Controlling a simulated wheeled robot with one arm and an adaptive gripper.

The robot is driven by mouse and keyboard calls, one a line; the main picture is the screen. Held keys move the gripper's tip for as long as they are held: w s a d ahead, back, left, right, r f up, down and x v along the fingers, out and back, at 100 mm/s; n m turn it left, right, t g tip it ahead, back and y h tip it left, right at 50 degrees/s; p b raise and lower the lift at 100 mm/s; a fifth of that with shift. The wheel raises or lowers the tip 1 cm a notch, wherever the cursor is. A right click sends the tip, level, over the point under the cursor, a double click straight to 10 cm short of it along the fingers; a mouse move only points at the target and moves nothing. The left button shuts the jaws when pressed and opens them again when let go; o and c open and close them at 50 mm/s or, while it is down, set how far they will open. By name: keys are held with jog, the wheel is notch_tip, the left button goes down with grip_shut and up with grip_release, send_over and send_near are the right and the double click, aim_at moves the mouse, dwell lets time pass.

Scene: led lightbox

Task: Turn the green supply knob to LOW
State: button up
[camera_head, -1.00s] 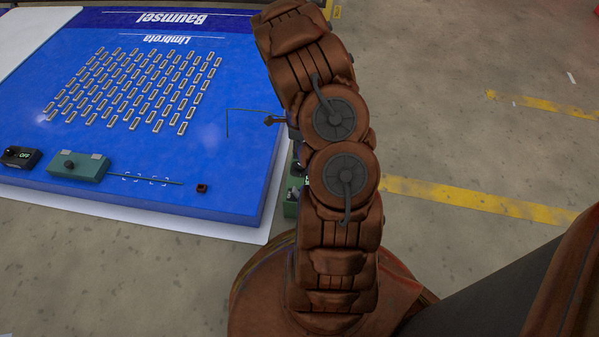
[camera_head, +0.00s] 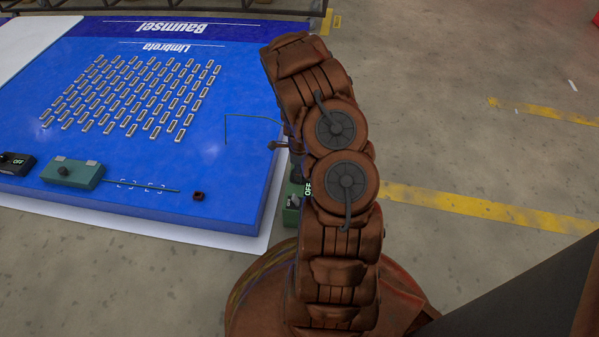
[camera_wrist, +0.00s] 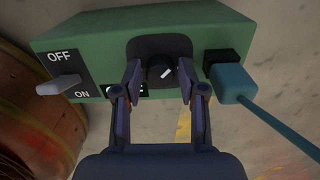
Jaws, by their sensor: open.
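The green supply box (camera_wrist: 100,40) spans the top of the wrist view. Its round black knob (camera_wrist: 160,70) has a white pointer mark angled up to the right, on a dark plate. My gripper (camera_wrist: 160,88) is open, with one finger to each side of the knob and a gap on both sides. Whether the fingers reach the knob's depth I cannot tell. Any LOW label is hidden or unreadable.
A lever switch (camera_wrist: 60,86) marked OFF and ON is on the box's left. A blue plug (camera_wrist: 233,84) with a cable is close to the right finger. In the head view, the blue lightbox panel (camera_head: 120,185) carries a green box (camera_head: 72,172) and a black switch (camera_head: 16,163).

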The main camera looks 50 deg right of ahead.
jog(key=shift+c, duration=0.3)
grip_shut()
